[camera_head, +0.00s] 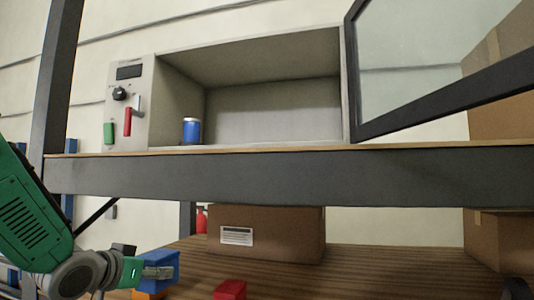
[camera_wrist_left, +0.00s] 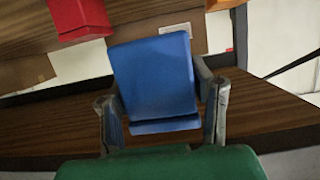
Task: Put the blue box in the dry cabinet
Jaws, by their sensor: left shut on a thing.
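The blue box (camera_head: 160,259) is at the lower left of the head view, and it also fills the middle of the left wrist view (camera_wrist_left: 155,80). My left gripper (camera_head: 158,271) is shut on it, with one finger on each side of the box in the wrist view (camera_wrist_left: 163,108). The dry cabinet (camera_head: 272,112) stands on the upper shelf with its glass door (camera_head: 420,60) swung open to the right. A blue can-like object (camera_head: 192,130) stands inside at the left. My right gripper is not seen.
The upper shelf's dark front beam (camera_head: 260,176) lies between the box and the cabinet opening. A red box (camera_head: 230,290) and a cardboard box (camera_head: 275,232) are on the wooden lower surface (camera_head: 390,270). An orange thing (camera_head: 148,294) shows below the blue box.

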